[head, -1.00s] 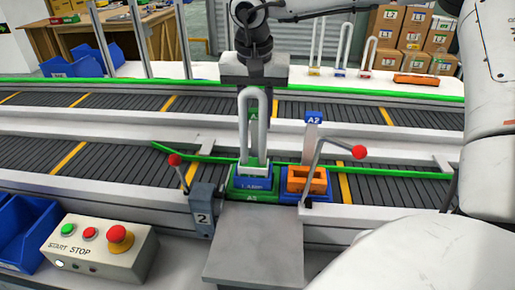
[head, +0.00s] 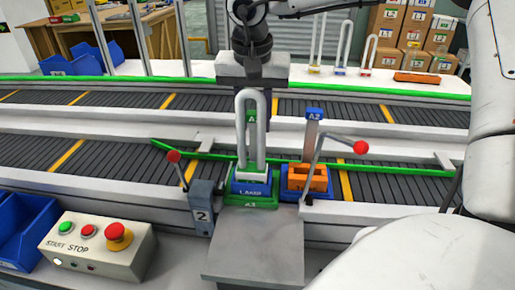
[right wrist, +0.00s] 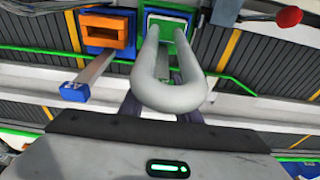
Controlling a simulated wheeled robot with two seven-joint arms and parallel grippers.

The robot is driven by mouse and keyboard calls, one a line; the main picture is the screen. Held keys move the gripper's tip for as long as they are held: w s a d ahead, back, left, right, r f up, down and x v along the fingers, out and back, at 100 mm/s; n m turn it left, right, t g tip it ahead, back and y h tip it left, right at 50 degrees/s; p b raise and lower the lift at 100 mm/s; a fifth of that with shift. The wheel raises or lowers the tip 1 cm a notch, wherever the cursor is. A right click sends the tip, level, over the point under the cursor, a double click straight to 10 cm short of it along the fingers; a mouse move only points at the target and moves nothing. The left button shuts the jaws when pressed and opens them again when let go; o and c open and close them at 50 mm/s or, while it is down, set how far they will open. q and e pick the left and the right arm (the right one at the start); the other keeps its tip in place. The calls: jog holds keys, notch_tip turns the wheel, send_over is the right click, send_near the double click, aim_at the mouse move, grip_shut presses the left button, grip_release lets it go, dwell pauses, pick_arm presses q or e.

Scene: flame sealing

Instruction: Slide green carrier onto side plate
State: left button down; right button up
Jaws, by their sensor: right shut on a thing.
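The green carrier (head: 248,204) stands on the near conveyor, in front of the grey side plate (head: 254,245). Its front edge is at the plate's back edge; I cannot tell how far it overlaps. It bears a blue base with a white U-shaped lamp (head: 253,130), upright. My right gripper (head: 253,98) comes down from above behind the lamp, shut on the carrier's upright post, whose green tag (head: 252,117) shows through the lamp loop. In the right wrist view the lamp (right wrist: 168,85) hides the grip, and the green carrier (right wrist: 168,22) shows beyond. My left gripper is out of view.
A blue carrier (head: 308,197) with an orange part and an A2 post stands close right of the green carrier. Red-knobbed levers (head: 173,156) (head: 360,147) flank the carriers. A START/STOP box (head: 97,245) sits at lower left. The side plate is bare.

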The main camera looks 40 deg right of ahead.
jog(key=s+a+b, duration=0.4)
jog(key=s+a, duration=0.5)
jog(key=a, duration=0.2)
jog(key=shift+s+a, duration=0.35)
jog(key=shift+a, duration=0.05)
jog(key=o, duration=1.1)
jog(key=shift+a, duration=0.1)
dwell(0.6)
dwell(0.6)
